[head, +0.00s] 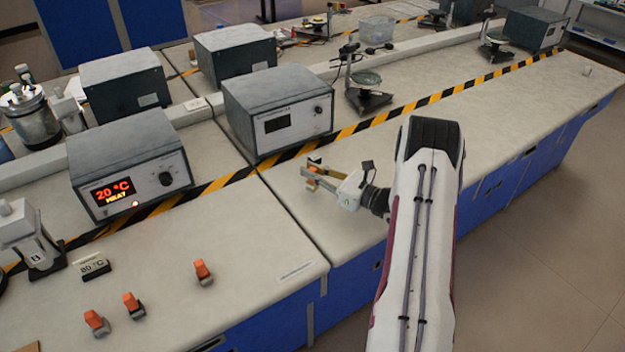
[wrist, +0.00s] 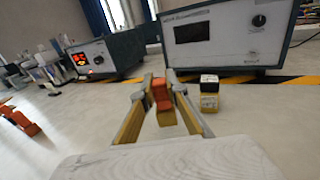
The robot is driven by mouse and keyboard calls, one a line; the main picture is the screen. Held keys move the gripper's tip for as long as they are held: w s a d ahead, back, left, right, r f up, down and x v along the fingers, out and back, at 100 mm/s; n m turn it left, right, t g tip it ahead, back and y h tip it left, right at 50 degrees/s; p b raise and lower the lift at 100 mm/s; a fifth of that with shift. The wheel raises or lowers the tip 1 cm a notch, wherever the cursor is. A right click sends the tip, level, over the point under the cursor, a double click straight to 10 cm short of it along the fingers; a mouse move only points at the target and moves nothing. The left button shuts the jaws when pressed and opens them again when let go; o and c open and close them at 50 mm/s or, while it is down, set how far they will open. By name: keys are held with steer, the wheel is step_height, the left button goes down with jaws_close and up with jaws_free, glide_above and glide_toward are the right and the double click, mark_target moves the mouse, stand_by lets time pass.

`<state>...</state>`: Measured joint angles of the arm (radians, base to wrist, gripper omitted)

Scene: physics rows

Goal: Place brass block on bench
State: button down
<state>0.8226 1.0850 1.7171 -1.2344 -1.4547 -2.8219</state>
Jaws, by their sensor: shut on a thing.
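My gripper (head: 315,176) is over the near bench (head: 365,225), just right of the seam between two bench sections. It is shut on the brass block (wrist: 166,117), a small yellowish body with an orange top. The block sits between the two fingertips in the wrist view (wrist: 162,88).
A grey instrument box (head: 280,110) stands behind my gripper, beyond a black-yellow stripe. A heater reading 20 °C (head: 130,175) is to the left. Orange-topped pieces (head: 203,272) stand on the left bench. A small black-topped yellow item (wrist: 209,94) is right of the fingers.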

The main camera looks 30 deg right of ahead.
steer(key=shift+f, duration=1.55)
steer(key=shift+f, duration=0.1)
steer(key=c, duration=2)
jaws_free()
steer(key=shift+s, duration=0.1)
steer(key=v, duration=1.1)
steer(key=shift+s+d, duration=0.2)
steer(key=shift+s, duration=0.15)
steer(key=shift+w, duration=0.1)
